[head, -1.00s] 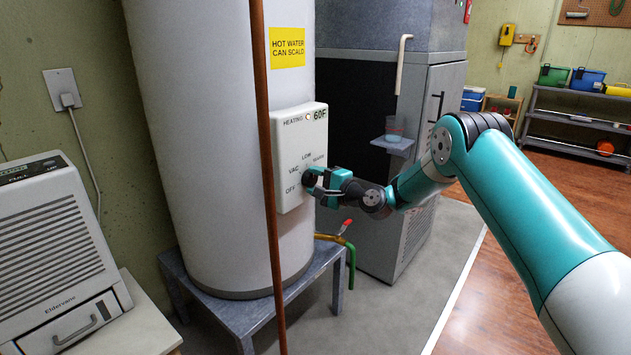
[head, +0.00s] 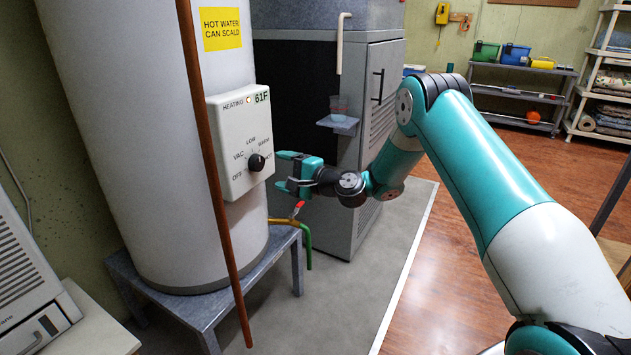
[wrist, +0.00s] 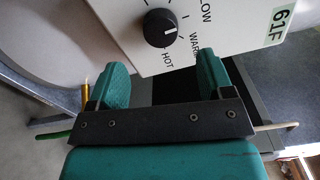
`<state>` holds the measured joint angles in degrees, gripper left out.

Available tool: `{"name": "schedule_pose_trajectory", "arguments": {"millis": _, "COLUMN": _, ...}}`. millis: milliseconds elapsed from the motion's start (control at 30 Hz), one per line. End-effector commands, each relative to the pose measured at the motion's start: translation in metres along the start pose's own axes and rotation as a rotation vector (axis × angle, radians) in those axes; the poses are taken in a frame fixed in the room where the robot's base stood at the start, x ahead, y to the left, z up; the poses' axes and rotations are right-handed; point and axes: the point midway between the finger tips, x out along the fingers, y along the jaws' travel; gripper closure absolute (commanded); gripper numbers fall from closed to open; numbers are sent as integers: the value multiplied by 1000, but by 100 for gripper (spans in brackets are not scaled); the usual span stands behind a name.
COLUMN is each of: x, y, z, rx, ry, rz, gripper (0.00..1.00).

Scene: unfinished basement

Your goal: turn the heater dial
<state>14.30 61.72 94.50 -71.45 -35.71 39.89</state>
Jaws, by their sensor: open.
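The heater dial (head: 256,162) is a round black knob on the white control box of the tall white water heater (head: 140,120). Labels OFF, VAC, LOW, WARM and HOT surround it. In the wrist view the dial (wrist: 159,27) has a white mark on its right side, roughly toward WARM; its exact setting is hard to tell. The display (head: 262,97) reads 61F, and the light beside HEATING glows. My gripper (head: 281,171) is open and empty, just right of the dial and apart from it. In the wrist view the dial lies beyond the two teal fingers.
A copper pipe (head: 213,160) runs down in front of the heater, left of the control box. The heater stands on a grey metal stand (head: 180,300). A red-handled valve (head: 297,209) with a green hose sits below my gripper. A grey cabinet (head: 380,110) stands behind.

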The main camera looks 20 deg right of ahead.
Motion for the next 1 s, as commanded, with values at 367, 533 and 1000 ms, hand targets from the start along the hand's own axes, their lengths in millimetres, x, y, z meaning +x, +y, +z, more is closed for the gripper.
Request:
{"name": "schedule_pose_trajectory", "arguments": {"millis": 367, "x": -88, "y": 7, "z": -2, "rx": -2, "ry": 2, "rz": -2, "gripper": 26}}
{"name": "schedule_pose_trajectory", "arguments": {"millis": 533, "x": -101, "y": 5, "z": -2, "rx": -1, "ry": 1, "rz": -1, "gripper": 26}}
{"name": "schedule_pose_trajectory", "arguments": {"millis": 1000, "x": -107, "y": 0, "z": 0, "rx": 1, "ry": -1, "rz": 0, "gripper": 26}}
